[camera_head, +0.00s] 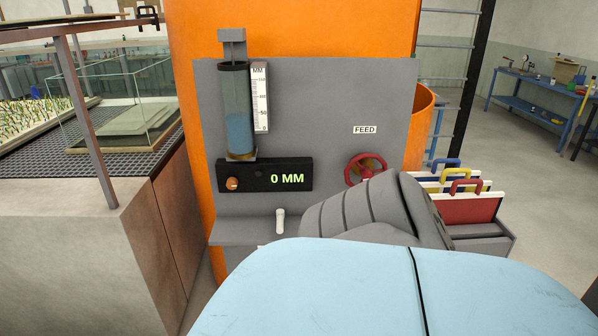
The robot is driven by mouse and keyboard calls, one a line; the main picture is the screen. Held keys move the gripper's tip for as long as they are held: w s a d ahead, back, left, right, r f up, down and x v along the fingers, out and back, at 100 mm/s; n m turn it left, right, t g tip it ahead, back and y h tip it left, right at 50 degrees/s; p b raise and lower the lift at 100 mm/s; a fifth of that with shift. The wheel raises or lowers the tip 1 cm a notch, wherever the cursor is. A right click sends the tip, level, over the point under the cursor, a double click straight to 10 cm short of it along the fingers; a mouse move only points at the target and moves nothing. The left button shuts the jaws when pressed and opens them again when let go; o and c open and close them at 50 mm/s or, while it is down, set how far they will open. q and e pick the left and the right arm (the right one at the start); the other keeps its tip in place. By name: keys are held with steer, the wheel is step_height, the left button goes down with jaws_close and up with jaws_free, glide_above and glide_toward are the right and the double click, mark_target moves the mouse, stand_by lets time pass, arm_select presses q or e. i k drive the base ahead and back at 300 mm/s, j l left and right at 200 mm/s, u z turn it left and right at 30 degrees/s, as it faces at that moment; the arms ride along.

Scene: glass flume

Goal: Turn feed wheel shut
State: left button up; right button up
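The red feed wheel (365,168) is mounted on the grey panel (330,100), just below a white label reading FEED (365,129). Its lower right part is hidden behind a grey ribbed shape that looks like a link of my own arm. The black display (264,176) on the panel reads 0 MM and has an orange knob (232,184) at its left. Neither gripper shows, so I cannot tell whether one touches the wheel.
A small white upright piece (280,220) stands on the panel's lower ledge. A rack right of the panel holds red, yellow and blue handled boards (468,209). An orange tank (300,28) stands behind. A grated bench (95,135) with a glass box is at left.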

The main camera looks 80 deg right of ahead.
mark_target(365, 173)
steer(key=z, duration=3)
